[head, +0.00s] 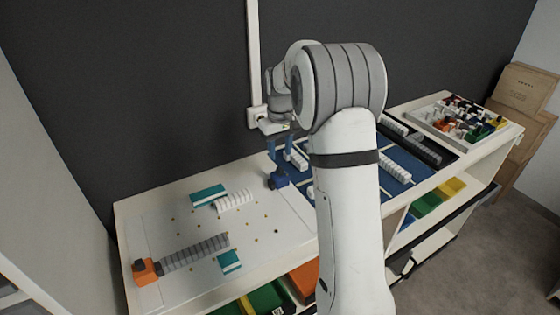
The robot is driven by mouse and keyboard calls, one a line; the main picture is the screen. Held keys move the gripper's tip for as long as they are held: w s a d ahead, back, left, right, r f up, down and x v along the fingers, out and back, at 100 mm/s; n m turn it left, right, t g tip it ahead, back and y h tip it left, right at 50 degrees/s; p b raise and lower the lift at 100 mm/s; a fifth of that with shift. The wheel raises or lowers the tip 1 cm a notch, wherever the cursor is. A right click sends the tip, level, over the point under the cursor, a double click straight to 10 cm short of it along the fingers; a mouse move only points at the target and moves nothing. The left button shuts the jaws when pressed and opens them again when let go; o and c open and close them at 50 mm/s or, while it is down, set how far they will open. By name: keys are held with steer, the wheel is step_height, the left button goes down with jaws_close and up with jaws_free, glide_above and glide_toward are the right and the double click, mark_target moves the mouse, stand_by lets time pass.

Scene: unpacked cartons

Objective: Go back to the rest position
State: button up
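My gripper (280,157) points down over the table, near the left edge of the blue mat. Its two dark blue fingers stand apart, and nothing shows between them. A dark blue block (278,181) sits just below the fingertips. Whether the fingertips touch it is hard to tell at this size. My arm rises in front of the table and hides part of the mat and what lies on it.
The white table (295,230) holds a board with teal blocks (208,195), a white ribbed row (234,201), a grey row (195,253) and an orange piece (146,270). A blue mat (408,160) and a parts tray (458,119) lie right. Coloured bins (426,204) stand below; cartons (524,88) stand far right.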

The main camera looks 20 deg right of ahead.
steer(key=shift+r, duration=0.5)
steer(key=s+a+r+m+t, duration=0.1)
steer(key=s+a+r, duration=0.1)
steer(key=s, duration=1.4)
steer(key=s+a+r+m+t, duration=0.1)
steer(key=s+a+r+t, duration=0.1)
steer(key=s, duration=1.4)
steer(key=shift+a+r+m, duration=0.4)
steer(key=shift+a+r, duration=0.05)
steer(key=shift+a, duration=0.25)
